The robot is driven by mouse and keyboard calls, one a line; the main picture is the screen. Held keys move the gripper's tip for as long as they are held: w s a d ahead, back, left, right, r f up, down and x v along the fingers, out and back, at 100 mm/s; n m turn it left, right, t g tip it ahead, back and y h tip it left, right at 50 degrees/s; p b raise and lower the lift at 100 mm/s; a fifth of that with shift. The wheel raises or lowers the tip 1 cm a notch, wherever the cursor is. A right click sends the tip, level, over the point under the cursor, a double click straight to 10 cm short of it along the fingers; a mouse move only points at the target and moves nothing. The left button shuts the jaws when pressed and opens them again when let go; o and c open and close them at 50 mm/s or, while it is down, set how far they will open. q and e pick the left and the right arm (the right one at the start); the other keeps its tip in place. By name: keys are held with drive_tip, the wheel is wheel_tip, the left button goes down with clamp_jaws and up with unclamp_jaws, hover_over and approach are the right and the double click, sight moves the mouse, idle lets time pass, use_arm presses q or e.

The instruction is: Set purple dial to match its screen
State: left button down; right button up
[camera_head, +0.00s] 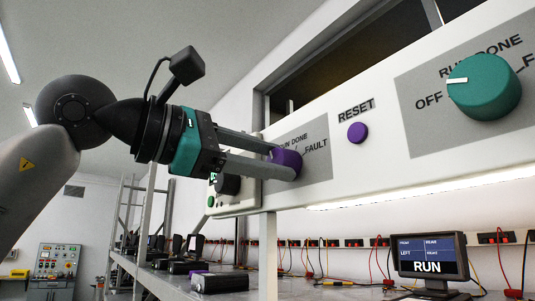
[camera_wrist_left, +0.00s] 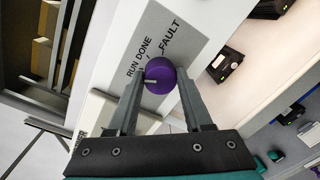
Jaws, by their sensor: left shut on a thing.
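The purple dial (camera_head: 288,160) sits on a grey label plate on the white overhead panel. My left gripper (camera_head: 281,163) is shut on it, with one finger on each side; the wrist view shows the dial (camera_wrist_left: 163,72) between the fingertips. The dial's white mark points left in the wrist view, roughly towards RUN. DONE and FAULT also show; an OFF label is not visible there. A monitor (camera_head: 428,245) on the bench below reads RUN in large letters, with LEFT among smaller text. I cannot tell from its position which dial it belongs to. My right gripper is not in view.
A teal dial (camera_head: 484,86) on the same panel points at OFF. A purple RESET button (camera_head: 357,132) lies between the dials. Black devices (camera_head: 219,282) and hanging cables stand on the bench below. Open air lies left of the panel.

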use_arm(q)
drive_tip(key=shift+m, duration=0.3)
drive_tip(key=shift+c, duration=1.6)
unclamp_jaws()
drive_tip(key=shift+s+a, duration=0.1)
drive_tip(key=shift+s+a, duration=0.2)
drive_tip(key=shift+a, duration=0.1)
drive_tip(key=b+v, duration=0.3)
drive_tip(key=v, duration=1.1)
drive_tip(key=shift+s, duration=0.15)
drive_tip(key=shift+a, duration=0.1)
